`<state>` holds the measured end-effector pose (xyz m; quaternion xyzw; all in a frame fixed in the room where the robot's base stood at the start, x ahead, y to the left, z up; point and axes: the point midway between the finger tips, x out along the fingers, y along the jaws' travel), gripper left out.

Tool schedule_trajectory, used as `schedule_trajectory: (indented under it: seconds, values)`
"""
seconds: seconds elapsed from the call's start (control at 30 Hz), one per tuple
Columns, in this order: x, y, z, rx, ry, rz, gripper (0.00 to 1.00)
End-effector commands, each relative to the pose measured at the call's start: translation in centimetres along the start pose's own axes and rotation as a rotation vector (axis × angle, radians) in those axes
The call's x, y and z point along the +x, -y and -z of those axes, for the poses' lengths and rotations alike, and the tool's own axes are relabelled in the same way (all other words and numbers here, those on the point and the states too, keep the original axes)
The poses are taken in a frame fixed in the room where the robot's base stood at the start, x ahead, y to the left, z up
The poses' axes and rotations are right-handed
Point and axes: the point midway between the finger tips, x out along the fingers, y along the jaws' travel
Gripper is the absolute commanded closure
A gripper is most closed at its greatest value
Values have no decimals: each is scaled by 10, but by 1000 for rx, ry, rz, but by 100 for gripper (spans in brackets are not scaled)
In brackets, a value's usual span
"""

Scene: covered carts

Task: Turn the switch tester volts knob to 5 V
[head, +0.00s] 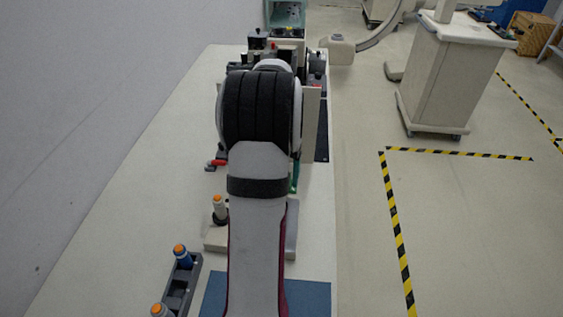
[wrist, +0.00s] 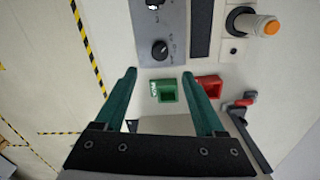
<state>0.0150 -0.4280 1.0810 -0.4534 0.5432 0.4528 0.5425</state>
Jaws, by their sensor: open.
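In the wrist view, a round black knob (wrist: 160,49) sits on a grey panel (wrist: 145,25) with small marks around it, too small to read. I cannot tell its setting. My gripper (wrist: 159,74) has two green fingers spread apart with nothing between them. The knob lies just beyond the fingertips, roughly centred between them and apart from both. Another dark and bright fitting (wrist: 153,4) is cut off at the panel's top edge. In the head view my arm hides the knob and most of the gripper; a strip of green finger (head: 295,178) shows beside the arm.
An orange-topped post (wrist: 265,25) and red-handled lever (wrist: 245,100) stand to the right.

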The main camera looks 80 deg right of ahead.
Motion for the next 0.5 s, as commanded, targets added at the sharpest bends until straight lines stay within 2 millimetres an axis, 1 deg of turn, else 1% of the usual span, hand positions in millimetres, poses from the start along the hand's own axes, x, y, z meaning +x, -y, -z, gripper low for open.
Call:
schedule_trajectory:
  seconds: [0.03, 0.1, 0.2, 0.33, 0.5]
  values:
    - [-14, 0, 1, 0, -5, 1, 28]
    - [-29, 0, 1, 0, -4, 1, 28]
    - [-44, 0, 1, 0, -2, 0, 28]
    - [-52, 0, 0, -1, 0, 0, 28]
    - [-52, 0, 0, -1, 1, 0, 28]
